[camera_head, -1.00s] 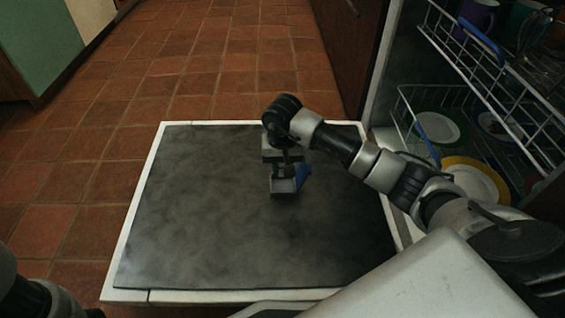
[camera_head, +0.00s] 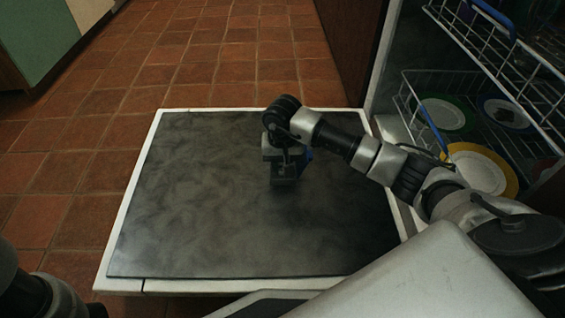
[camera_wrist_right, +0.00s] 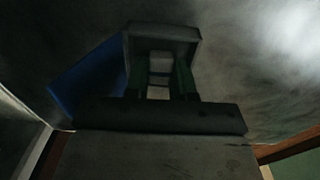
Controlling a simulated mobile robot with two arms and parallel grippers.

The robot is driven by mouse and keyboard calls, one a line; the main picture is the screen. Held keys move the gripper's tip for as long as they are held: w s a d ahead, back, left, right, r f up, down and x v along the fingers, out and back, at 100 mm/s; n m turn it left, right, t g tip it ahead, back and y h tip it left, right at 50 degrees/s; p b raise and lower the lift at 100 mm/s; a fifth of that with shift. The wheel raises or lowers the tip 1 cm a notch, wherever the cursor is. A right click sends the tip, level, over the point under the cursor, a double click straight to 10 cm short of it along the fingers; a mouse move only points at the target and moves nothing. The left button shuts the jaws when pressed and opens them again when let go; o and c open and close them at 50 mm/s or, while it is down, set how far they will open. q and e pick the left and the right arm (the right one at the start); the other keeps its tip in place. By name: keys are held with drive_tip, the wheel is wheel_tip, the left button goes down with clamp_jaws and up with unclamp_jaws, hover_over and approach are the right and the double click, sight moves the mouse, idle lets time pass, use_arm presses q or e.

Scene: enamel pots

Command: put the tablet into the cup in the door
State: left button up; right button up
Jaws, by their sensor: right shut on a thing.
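The open dishwasher door (camera_head: 200,220) lies flat, its dark inner face up. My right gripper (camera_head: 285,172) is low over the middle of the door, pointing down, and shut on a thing. The tablet is mostly hidden by the gripper; a small pale patch shows between the fingers in the right wrist view (camera_wrist_right: 159,90). A blue flap (camera_head: 308,155) stands tilted close beside the gripper and also shows in that wrist view (camera_wrist_right: 88,78). The cup is largely hidden, and I cannot tell whether the tablet is inside it. My left gripper is out of view.
A lower rack (camera_head: 408,100) with several plates stands at the right, including a yellow-rimmed plate (camera_head: 482,170). An upper wire rack (camera_head: 500,60) is above it. The rest of the door is bare. Brown floor tiles (camera_head: 60,195) lie beyond and left.

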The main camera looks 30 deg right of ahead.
drive_tip(key=shift+f, duration=0.4)
idle(0.3)
